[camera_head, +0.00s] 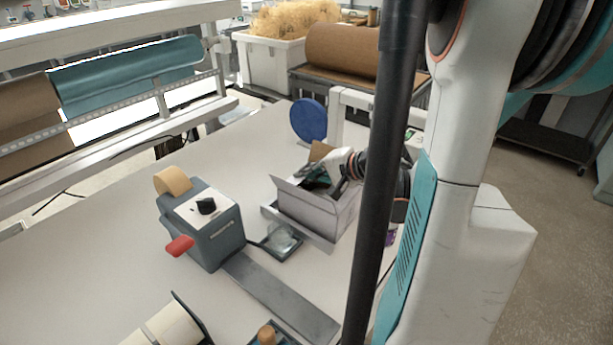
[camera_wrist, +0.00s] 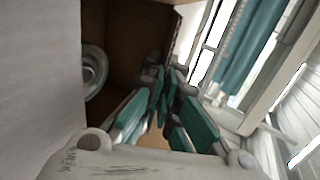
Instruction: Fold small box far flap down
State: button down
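The small box (camera_head: 315,212) stands on the table, pale outside and brown inside, with its top open. A pale flap (camera_head: 292,192) on its near side sticks outward and up. A brown flap (camera_head: 320,151) stands up at the far side, partly behind my gripper. My gripper (camera_head: 318,182) is at the box's opening; the head view shows its tips only small. In the wrist view my gripper (camera_wrist: 166,78) has its teal-padded fingers drawn together beside the box's brown inside (camera_wrist: 125,45). I see nothing clearly held between the tips. A round metallic object (camera_wrist: 95,70) shows within the box.
A grey tape dispenser (camera_head: 205,225) with a red handle stands left of the box. A small dark tray (camera_head: 284,244) lies just before it. A blue disc (camera_head: 308,120) stands behind. My dark column hides part of the table's right side. The table's left is clear.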

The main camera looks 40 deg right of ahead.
dwell(0.3)
jog(key=c, duration=1.8)
grip_release()
jog(key=shift+c, duration=0.2)
jog(key=v, duration=1.2)
